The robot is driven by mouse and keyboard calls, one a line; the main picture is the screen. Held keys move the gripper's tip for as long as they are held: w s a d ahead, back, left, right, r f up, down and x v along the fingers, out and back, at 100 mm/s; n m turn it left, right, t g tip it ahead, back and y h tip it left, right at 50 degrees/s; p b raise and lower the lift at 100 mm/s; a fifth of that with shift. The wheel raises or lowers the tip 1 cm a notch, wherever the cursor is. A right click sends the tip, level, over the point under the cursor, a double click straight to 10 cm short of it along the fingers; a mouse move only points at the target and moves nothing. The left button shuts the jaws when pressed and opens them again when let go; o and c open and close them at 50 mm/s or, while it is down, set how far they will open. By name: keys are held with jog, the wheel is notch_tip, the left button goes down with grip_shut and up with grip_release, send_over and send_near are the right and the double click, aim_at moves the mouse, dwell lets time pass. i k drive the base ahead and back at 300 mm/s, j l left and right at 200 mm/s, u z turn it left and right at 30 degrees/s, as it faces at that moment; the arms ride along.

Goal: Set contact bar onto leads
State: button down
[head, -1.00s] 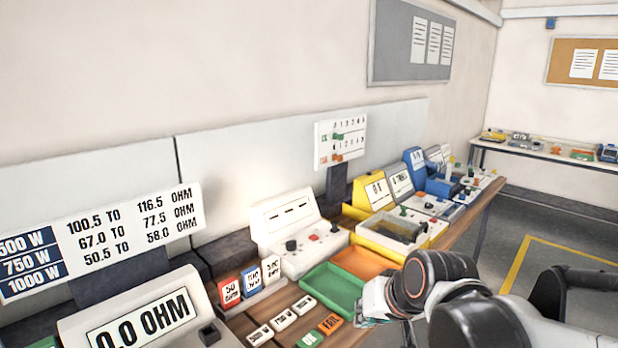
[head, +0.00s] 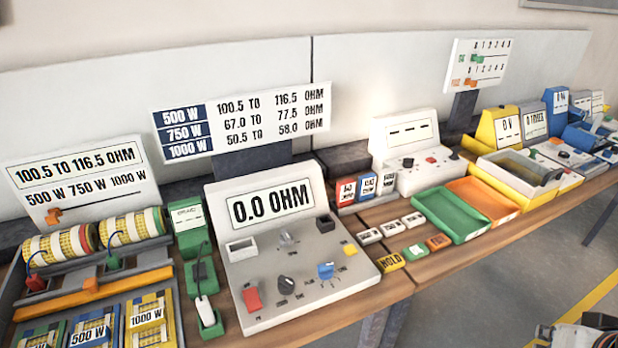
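The ohm meter console (head: 300,255) stands at the centre of the bench and reads 0.0 OHM. Its sloped top carries a red piece (head: 252,297), a black knob (head: 286,285), a blue piece (head: 325,271) and a clear piece (head: 287,242). Left of it, a green stand (head: 209,325) holds a dark block and a white-ended piece with a cable. I cannot tell which part is the contact bar. Yellow mesh rolls (head: 68,244) with blue leads (head: 37,259) lie farther left. My gripper (head: 580,337) is partly in view at the bottom right, cut off and apart from the bench; its fingers are unclear.
Trays of mesh marked 500 W and 1000 W (head: 150,322) fill the front left. A green tray (head: 436,221) and an orange tray (head: 484,192) lie right of small label tiles. Open floor (head: 520,290) lies in front of the bench at the right.

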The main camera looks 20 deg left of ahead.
aim_at(91, 292)
jog(key=u, duration=2.6)
jog(key=i+l+u, duration=0.25)
jog(key=i+l, duration=0.5)
